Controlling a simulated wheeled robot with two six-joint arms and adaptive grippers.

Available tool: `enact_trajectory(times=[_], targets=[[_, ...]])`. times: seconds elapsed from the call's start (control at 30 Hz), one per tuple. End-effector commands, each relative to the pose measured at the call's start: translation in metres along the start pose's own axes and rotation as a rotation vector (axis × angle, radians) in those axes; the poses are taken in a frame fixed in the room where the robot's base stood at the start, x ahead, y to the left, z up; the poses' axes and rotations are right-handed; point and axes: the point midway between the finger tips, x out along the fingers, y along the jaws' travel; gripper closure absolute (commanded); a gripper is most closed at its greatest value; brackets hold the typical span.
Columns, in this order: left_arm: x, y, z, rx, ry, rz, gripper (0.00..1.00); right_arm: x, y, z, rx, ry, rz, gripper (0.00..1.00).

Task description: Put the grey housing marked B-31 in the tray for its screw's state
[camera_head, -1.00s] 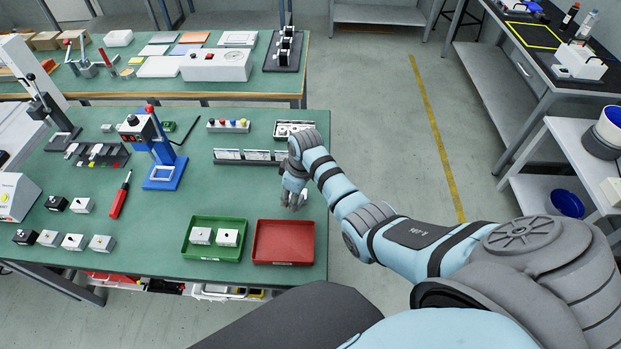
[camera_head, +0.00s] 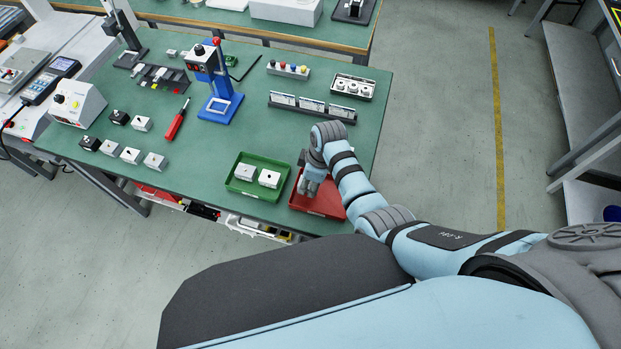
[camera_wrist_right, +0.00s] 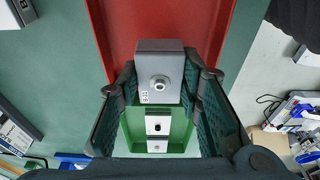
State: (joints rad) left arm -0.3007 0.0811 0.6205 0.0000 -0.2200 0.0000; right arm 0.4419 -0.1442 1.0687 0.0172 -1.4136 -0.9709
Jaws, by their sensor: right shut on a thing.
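My right gripper (camera_head: 309,187) is over the left part of the red tray (camera_head: 326,207). In the right wrist view, my right gripper (camera_wrist_right: 160,82) is shut on a grey housing (camera_wrist_right: 158,68), with a finger on each side. The green tray (camera_head: 251,190) is just left of the red tray and holds two pale housings (camera_head: 245,172) (camera_head: 269,179). My left gripper is not in view.
Several housings (camera_head: 131,156) stand at the left of the table beside a red screwdriver (camera_head: 177,120). The green mat between is clear.

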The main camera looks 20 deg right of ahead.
Motion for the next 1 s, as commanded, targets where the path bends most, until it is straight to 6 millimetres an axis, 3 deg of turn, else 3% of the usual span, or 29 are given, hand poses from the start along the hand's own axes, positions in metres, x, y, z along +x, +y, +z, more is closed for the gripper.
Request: enact_trajectory(times=[0.03, 0.2, 1.0], targets=[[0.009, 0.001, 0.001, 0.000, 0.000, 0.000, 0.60, 0.011, 0.001, 0.002, 0.000, 0.001, 0.001, 1.00], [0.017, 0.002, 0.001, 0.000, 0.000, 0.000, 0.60, 0.024, 0.001, 0.004, 0.000, 0.001, 0.002, 1.00], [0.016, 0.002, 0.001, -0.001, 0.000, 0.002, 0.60, 0.029, 0.001, 0.005, 0.000, 0.001, 0.002, 1.00]])
